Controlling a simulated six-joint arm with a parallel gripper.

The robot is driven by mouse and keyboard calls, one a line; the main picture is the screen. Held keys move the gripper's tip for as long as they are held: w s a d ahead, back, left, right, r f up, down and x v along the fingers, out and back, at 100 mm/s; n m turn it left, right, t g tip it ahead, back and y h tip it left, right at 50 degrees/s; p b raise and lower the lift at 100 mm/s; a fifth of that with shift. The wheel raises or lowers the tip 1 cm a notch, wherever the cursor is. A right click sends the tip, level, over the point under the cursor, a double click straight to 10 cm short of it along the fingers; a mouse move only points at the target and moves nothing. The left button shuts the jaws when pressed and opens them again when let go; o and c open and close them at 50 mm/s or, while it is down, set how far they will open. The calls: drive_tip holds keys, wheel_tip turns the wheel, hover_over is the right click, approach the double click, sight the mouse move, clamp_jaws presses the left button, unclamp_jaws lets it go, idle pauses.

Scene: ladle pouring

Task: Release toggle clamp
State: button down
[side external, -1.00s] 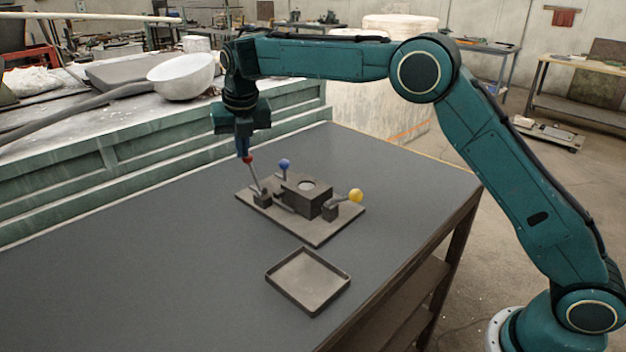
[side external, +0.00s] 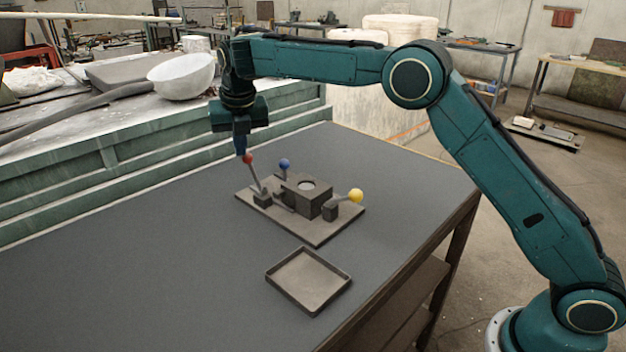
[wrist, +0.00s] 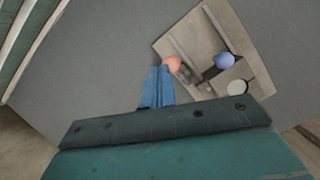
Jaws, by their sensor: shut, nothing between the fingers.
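A brown fixture plate (side external: 318,238) lies on the dark table and carries a block (side external: 318,198) with a round light disc (side external: 306,185) on top. Toggle clamps stand around the block. The red-knobbed lever (side external: 247,159) at the left stands up, tilted to the left. The blue-knobbed lever (side external: 284,164) behind the block stands upright. The yellow-knobbed lever (side external: 355,196) at the right leans low and outward. My gripper (side external: 240,152) points down, shut and empty, with its fingertips right at the red knob. In the wrist view the blue fingertips (wrist: 158,75) are beside the red knob (wrist: 172,65); contact is unclear.
An empty shallow tray (side external: 308,281) lies on the table in front of the plate. A green-sided bench (side external: 120,150) with a white bowl (side external: 183,77) runs along the back left. The table's left front is clear.

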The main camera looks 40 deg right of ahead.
drive_tip(key=s+a+r, duration=0.2)
drive_tip(key=s, duration=0.4)
drive_tip(key=s+a+r, duration=0.2)
drive_tip(key=s, duration=0.4)
drive_tip(key=shift+s+a+r, duration=0.3)
drive_tip(key=shift+s, duration=0.1)
idle(0.5)
drive_tip(key=shift+d, duration=0.1)
drive_tip(key=s+d+r+m+t, duration=0.1)
drive_tip(key=s+d+r+m, duration=0.2)
drive_tip(key=s+d+m, duration=0.4)
drive_tip(key=s+d+r+m, duration=0.3)
drive_tip(key=s+d+m, duration=0.2)
drive_tip(key=s+m, duration=0.3)
drive_tip(key=s+d+f+m, duration=0.1)
drive_tip(key=s+f+m, duration=0.2)
drive_tip(key=s+m, duration=0.5)
drive_tip(key=s+d+f+m+t+y, duration=0.1)
drive_tip(key=s+d+f+m, duration=0.1)
drive_tip(key=s+m, duration=0.6)
drive_tip(key=shift+s+d+f, duration=0.2)
drive_tip(key=shift+s+f, duration=0.35)
drive_tip(key=shift+f, duration=0.15)
